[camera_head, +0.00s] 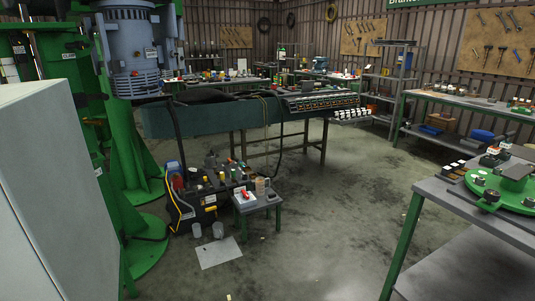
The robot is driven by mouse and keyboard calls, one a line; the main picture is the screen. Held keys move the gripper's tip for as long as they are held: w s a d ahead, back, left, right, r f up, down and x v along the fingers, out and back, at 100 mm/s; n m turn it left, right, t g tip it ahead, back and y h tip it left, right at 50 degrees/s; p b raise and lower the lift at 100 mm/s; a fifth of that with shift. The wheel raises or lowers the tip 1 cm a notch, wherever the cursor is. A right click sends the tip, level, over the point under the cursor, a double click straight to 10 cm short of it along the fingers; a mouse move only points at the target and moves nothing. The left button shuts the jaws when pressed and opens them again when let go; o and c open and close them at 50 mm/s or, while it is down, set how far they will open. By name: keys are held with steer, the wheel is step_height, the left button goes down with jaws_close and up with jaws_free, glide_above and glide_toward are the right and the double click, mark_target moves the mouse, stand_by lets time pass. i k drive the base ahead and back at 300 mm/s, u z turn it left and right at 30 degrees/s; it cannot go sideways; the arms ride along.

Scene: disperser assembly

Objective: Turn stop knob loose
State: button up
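The green disperser stand (132,150) rises at the left, with a large grey-blue motor (131,45) on its upper part. Another green upright with a small white label (68,56) stands further left. I cannot pick out the stop knob for sure; it may be hidden or too small. A round green plate (500,188) with several dark knob-like parts lies on the grey table at the right. My gripper is not in view.
A pale grey cabinet (50,200) fills the near left. A low stool (257,202) and a crowded toolbox (195,205) stand on the floor at centre left. A grey table (455,225) stands at the right. The concrete floor (320,220) between is mostly clear.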

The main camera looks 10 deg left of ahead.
mark_target(18, 41)
steer(key=u, duration=0.2)
steer(key=i, duration=1.35)
steer(key=u, duration=1.1)
steer(key=i, duration=0.85)
steer(key=u, duration=1)
steer(key=i, duration=0.5)
steer(key=u, duration=0.2)
